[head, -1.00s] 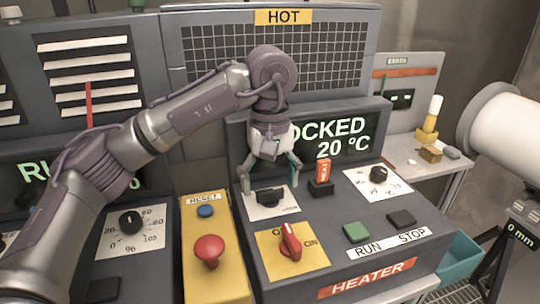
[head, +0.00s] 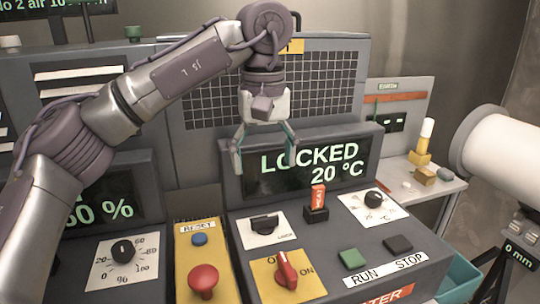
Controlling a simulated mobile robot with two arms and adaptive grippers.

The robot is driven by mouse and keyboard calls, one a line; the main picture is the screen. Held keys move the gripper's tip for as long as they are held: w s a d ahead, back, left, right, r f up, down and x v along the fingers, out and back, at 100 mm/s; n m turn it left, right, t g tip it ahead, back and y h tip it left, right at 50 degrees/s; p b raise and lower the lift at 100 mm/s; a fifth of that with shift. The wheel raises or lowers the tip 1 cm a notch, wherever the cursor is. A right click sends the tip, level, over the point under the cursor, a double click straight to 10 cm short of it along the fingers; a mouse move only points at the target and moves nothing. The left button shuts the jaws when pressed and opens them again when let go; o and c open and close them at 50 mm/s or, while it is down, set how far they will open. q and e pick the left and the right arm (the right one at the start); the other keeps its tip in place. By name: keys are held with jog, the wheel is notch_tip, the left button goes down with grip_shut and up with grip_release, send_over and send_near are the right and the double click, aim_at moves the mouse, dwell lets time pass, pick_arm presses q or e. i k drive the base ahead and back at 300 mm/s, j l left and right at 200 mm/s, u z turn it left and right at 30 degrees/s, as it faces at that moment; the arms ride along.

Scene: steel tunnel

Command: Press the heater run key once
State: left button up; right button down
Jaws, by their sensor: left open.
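The heater panel (head: 237,275) has a green RUN key (head: 352,259) and a dark STOP key (head: 398,243) at its lower right. Its display (head: 310,165) reads LOCKED and 20 °C. A red rotary switch (head: 286,270) sits on a yellow plate marked ON. A black lever knob (head: 265,223) sits on a white plate, and a red-topped key tag (head: 317,202) stands upright in a black base. My left gripper (head: 264,165) is open and empty, pointing down in front of the display, above the black knob and apart from the keys. My right gripper is out of view.
A yellow box with a red mushroom button (head: 203,280) and blue reset button (head: 199,239) stands left of the panel. A dial knob (head: 373,199) is at the panel's right. A white cylinder (head: 500,155) and side bench (head: 440,186) are further right.

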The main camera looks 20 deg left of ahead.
aim_at(352, 258)
jog(key=k, duration=1.5)
